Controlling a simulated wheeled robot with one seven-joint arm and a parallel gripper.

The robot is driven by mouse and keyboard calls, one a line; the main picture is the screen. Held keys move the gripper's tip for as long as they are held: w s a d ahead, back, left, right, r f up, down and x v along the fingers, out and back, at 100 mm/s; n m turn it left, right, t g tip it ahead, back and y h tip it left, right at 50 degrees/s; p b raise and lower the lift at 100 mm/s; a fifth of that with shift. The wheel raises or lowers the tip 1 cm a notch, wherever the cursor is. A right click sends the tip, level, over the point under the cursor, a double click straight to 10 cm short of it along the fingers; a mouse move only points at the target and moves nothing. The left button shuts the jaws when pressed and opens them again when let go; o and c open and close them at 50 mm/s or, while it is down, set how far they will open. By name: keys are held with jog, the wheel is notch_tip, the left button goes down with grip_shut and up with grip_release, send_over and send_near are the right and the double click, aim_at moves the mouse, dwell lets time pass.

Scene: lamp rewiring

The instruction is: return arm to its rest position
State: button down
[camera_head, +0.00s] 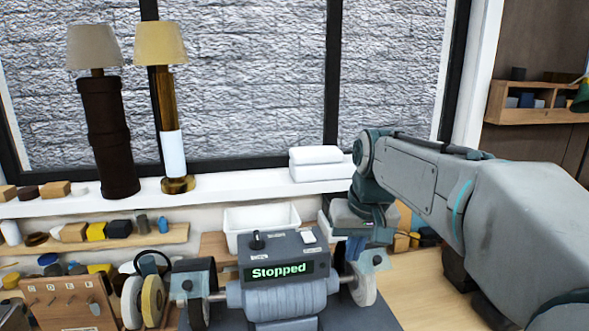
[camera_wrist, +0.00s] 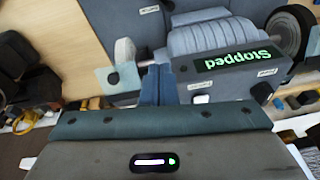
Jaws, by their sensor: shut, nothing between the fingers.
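My gripper (camera_head: 355,248) hangs from my arm right of centre, pointing down beside the right end of a grey bench grinder (camera_head: 275,297). In the wrist view, my gripper's blue fingers (camera_wrist: 157,84) are together with nothing between them, and the grinder (camera_wrist: 208,42) lies just beyond. The grinder's display reads "Stopped". I cannot tell whether the fingers touch the grinder.
Two lamps, one dark (camera_head: 106,130) and one brass-coloured (camera_head: 172,100), stand on the window sill with a white stack (camera_head: 316,163). A white bin (camera_head: 261,222) sits behind the grinder. A wooden tool rack (camera_head: 68,305) stands left. Wooden bench top (camera_head: 420,290) shows bare under my arm.

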jog(key=s+d+f+b, duration=0.1)
jog(key=s+d+f, duration=0.1)
jog(key=s+f, duration=0.5)
jog(key=s+d+f+m+t+h+b, duration=0.1)
jog(key=s+f, duration=0.5)
jog(key=s, duration=0.4)
jog(key=shift+d+f, duration=0.4)
